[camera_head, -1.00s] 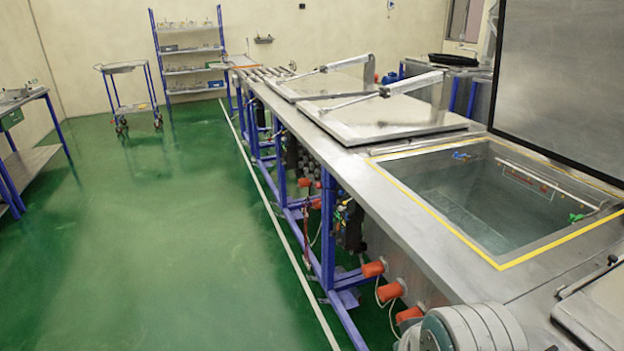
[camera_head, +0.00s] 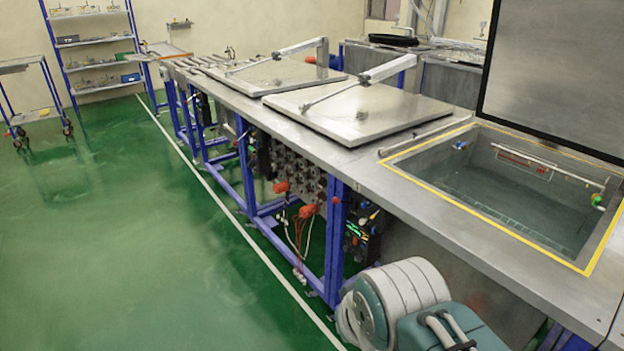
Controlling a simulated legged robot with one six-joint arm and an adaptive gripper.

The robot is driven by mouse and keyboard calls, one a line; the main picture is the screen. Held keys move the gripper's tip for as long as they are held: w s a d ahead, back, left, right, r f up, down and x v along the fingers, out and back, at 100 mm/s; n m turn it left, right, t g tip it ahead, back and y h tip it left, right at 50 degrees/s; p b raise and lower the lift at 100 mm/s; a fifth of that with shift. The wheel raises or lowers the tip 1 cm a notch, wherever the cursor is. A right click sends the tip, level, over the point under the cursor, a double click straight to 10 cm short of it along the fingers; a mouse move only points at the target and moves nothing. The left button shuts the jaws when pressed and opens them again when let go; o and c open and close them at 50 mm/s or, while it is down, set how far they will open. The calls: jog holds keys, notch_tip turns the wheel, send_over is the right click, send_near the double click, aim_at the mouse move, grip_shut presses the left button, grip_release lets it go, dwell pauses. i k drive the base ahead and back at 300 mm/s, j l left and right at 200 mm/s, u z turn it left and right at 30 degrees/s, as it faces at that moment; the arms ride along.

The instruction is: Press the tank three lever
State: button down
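Orange-red lever knobs show on the front of the bench, one at the left (camera_head: 281,187) and another a little right of it and lower (camera_head: 307,211). I cannot tell which belongs to tank three. An open tank (camera_head: 400,165) with a yellow-edged rim is at the right, its dark lid raised (camera_head: 560,75). Two flat metal lids lie further along the bench, the nearer (camera_head: 350,112) and the farther (camera_head: 285,76). My arm's grey and teal links show at the bottom and hide part of the bench front. My gripper is not in view.
The metal bench (camera_head: 420,205) runs from the lower right to the back left on blue legs (camera_head: 334,240). Green floor (camera_head: 130,240) lies clear to its left, with a white line (camera_head: 215,200) along the bench. A trolley (camera_head: 40,115) and shelves (camera_head: 95,45) stand at the back left.

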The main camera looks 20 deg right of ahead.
aim_at(335, 200)
jog(key=i+l, duration=0.1)
jog(key=i, duration=0.75)
